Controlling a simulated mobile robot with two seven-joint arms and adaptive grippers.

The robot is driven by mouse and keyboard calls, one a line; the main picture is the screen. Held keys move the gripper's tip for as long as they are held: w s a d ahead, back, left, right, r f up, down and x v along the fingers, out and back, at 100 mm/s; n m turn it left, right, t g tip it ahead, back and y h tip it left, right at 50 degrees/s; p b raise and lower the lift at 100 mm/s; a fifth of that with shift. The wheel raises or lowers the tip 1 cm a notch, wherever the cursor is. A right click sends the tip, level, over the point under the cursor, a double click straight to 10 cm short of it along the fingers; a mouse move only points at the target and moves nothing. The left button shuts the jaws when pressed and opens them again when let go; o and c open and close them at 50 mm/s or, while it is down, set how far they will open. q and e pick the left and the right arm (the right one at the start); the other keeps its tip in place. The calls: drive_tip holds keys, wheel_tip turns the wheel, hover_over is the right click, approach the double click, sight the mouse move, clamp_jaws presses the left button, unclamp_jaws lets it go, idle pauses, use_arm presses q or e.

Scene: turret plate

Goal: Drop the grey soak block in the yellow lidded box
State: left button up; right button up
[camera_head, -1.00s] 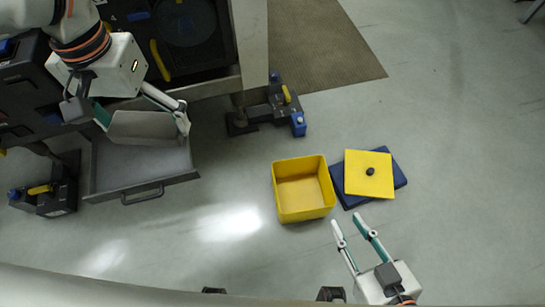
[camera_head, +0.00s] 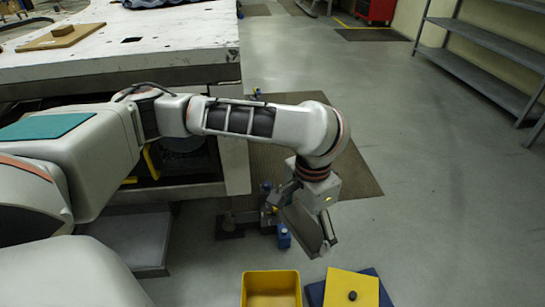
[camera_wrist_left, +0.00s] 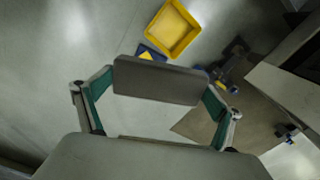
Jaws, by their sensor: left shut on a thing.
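My left gripper (camera_head: 304,212) is shut on the grey soak block (camera_head: 302,228), a flat grey slab hanging tilted between its fingers. In the left wrist view, the block (camera_wrist_left: 160,80) sits between the green finger pads. The yellow box (camera_head: 271,282) is at the bottom edge of the head view, cut off there, and its top is open. It also shows beyond the block in the left wrist view (camera_wrist_left: 186,14). In the head view, the held block is above and slightly right of the box. The yellow lid (camera_head: 352,284) with a dark knob lies right of the box. My right gripper is not in view.
The lid rests on a dark blue slab (camera_head: 385,296). A white-topped machine table (camera_head: 190,45) with a blue-tipped foot (camera_head: 284,238) stands left. A grey drawer (camera_head: 135,235) juts out below it. Open floor lies right, with grey shelving (camera_head: 480,50) farther back.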

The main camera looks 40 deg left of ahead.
use_arm(q)
drive_tip(key=w+a+f+m, duration=0.1)
drive_tip(key=w+f+m, duration=0.15)
drive_tip(key=f, duration=0.65)
drive_tip(key=w+f+m, duration=0.1)
drive_tip(key=f+m, duration=0.3)
drive_tip(key=f, duration=0.4)
drive_tip(key=s+a+f+m+b, duration=0.1)
drive_tip(key=s+a+f+m, duration=0.1)
drive_tip(key=f, duration=0.6)
drive_tip(key=s+a+f+m, duration=0.2)
drive_tip(key=s+a+f, duration=0.1)
drive_tip(key=f, duration=0.5)
drive_tip(key=s+a+f+m+b, duration=0.1)
drive_tip(key=s+a+f+m, duration=0.1)
drive_tip(key=f, duration=0.7)
drive_tip(key=shift+s+a+m+b, duration=0.3)
drive_tip(key=shift+s+m+b, duration=0.05)
drive_tip(key=shift+s+m, duration=0.1)
drive_tip(key=o, duration=0.9)
drive_tip(key=shift+f, duration=0.1)
wheel_tip(320, 180, up, 12)
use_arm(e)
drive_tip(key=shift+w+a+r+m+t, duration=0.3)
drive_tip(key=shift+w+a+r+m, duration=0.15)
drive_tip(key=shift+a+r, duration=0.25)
